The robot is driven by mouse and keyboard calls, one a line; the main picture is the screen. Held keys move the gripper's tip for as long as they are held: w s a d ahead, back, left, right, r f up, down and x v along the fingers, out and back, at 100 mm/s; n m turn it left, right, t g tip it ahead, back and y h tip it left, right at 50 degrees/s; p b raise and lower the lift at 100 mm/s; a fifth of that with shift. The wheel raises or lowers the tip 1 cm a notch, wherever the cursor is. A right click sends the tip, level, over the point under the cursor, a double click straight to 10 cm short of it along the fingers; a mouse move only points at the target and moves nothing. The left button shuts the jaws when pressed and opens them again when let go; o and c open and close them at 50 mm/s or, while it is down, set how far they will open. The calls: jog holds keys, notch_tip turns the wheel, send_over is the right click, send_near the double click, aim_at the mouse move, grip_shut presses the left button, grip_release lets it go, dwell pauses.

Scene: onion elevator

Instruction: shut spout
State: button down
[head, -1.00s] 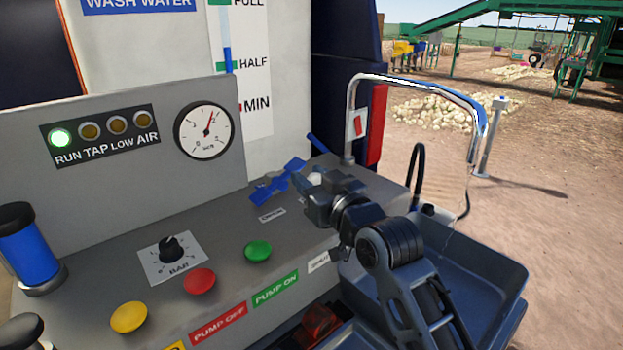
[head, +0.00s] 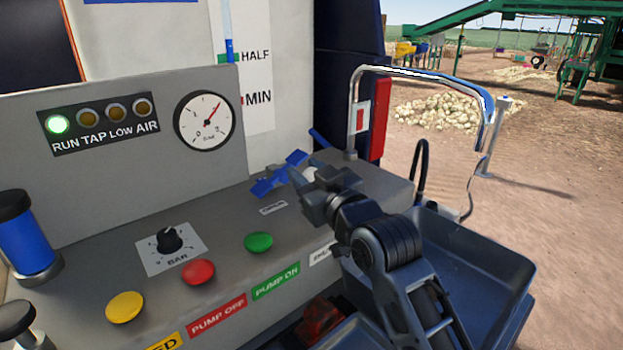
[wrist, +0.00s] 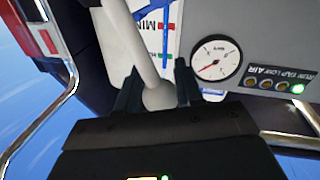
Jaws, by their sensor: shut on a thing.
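My gripper (head: 306,187) is over the right part of the grey control panel, with its fingers around a pale ball knob. The knob (wrist: 160,96) shows clearly between the two dark fingers in the wrist view, at the end of a pale rod. In the head view only a little of the knob (head: 312,174) shows past my gripper. A shiny curved pipe (head: 420,74) arches from the panel's right end out over a dark basin (head: 462,243). Part of it is blue. My arm hides the panel beneath the gripper.
Green (head: 258,242), red (head: 198,272) and yellow (head: 124,307) buttons and a black dial (head: 169,239) are on the panel. A pressure gauge (head: 203,121) stands behind. Open ground lies to the right.

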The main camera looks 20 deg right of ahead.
jog(key=shift+a+f, duration=0.1)
jog(key=c, duration=0.8)
grip_release()
jog(key=shift+o, duration=0.2)
jog(key=s+d+b, duration=0.1)
jog(key=s, duration=0.6)
jog(key=shift+s+b, duration=0.35)
jog(key=shift+s, duration=0.05)
jog(key=shift+f, duration=0.1)
